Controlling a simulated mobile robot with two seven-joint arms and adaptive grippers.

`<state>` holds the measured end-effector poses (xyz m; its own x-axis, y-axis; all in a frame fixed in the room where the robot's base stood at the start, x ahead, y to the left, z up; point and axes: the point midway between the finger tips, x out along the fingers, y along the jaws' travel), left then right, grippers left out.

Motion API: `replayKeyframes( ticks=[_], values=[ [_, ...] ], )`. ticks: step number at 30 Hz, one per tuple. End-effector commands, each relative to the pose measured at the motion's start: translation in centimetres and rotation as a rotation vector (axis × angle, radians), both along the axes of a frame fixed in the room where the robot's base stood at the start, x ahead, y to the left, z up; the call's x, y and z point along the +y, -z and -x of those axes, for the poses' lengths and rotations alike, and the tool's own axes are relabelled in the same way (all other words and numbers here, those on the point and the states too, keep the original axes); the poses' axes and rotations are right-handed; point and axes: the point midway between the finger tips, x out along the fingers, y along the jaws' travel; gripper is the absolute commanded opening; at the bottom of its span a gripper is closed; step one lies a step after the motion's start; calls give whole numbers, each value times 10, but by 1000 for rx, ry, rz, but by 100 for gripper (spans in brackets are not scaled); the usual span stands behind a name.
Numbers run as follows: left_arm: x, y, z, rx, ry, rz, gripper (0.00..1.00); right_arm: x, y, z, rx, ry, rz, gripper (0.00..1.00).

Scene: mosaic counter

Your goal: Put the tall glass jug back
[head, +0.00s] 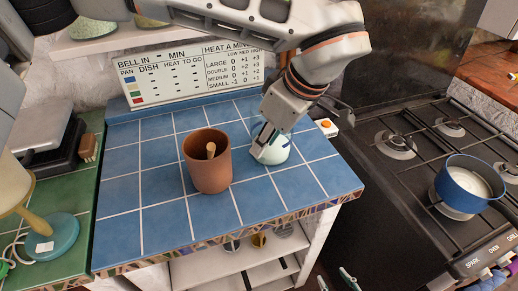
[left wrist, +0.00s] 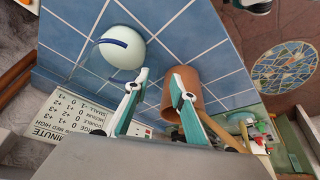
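A pale, rounded vessel (head: 272,153) stands on the blue tiled counter, right of a terracotta pot (head: 207,165). It shows a dark blue band in the left wrist view (left wrist: 122,52).
A chart board (head: 190,73) stands at the counter's back. A stick pokes from the pot. The black stove (head: 395,175) with a blue saucepan (head: 465,190) is at the right. Shelves (head: 215,268) below the counter hold small items. The counter's front left is clear.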

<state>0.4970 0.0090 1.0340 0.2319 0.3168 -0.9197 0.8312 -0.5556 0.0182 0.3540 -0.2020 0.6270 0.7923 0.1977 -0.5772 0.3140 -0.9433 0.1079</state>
Motion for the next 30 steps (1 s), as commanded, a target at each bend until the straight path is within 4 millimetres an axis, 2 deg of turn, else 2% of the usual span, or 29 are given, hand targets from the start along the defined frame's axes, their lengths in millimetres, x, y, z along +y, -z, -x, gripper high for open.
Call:
replayKeyframes(
  ticks=[1, 6, 12, 30],
  values=[
    [-4, -12, 1, -6, -1, 0, 24, 0, -2, -1, -1, 0, 0, 40],
    [-13, -40, 9, -4, -1, -1, 24, 0, -5, -2, -6, 0, -1, 40],
    [-20, -58, 14, -2, -1, 0, 24, 0, -8, -3, -9, 0, -1, 40],
    [-21, -61, 15, 1, 0, -1, 24, 0, -6, -2, -5, 0, 0, 40]
  ],
)
